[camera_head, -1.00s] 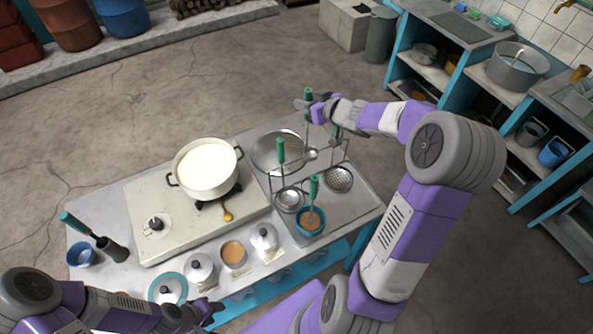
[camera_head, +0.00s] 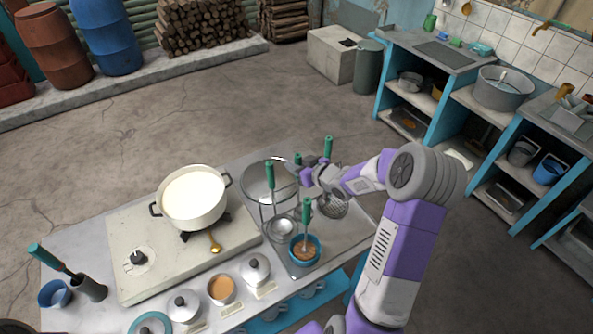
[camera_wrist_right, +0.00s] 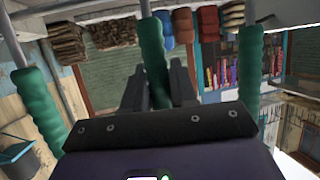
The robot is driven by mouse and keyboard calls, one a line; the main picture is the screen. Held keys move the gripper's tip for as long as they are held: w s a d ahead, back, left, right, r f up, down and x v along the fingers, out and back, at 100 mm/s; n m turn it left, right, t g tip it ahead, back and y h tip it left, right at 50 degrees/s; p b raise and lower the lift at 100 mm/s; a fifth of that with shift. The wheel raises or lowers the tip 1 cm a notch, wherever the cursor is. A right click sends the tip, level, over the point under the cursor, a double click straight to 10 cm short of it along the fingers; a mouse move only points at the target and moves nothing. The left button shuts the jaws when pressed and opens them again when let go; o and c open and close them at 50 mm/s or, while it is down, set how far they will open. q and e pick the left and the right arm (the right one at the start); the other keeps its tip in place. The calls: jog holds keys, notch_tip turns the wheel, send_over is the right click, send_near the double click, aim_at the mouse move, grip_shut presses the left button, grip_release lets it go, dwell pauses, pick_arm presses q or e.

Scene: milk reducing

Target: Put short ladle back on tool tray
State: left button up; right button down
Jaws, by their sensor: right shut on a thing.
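My right gripper (camera_head: 304,172) is over the tool tray (camera_head: 345,235), at the wire rack on it. It is shut on the green handle (camera_head: 298,158) of a ladle, taken to be the short ladle. The right wrist view shows this upright green handle (camera_wrist_right: 153,55) between the two dark fingers. The ladle's lower part is mostly hidden by the gripper and rack, so I cannot tell whether it rests on the tray. My left gripper is out of view.
Green-handled tools stand close on both sides: a ladle (camera_head: 270,178) and a skimmer (camera_head: 335,207). A blue bowl (camera_head: 304,262) holds another green-handled tool in front. The milk pot (camera_head: 192,200) is on the stove to the left. Lidded pots line the front edge.

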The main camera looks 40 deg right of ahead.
jog(key=shift+f, duration=0.75)
jog(key=shift+r, duration=0.1)
jog(key=shift+f, duration=0.2)
jog(key=c, duration=0.9)
grip_release()
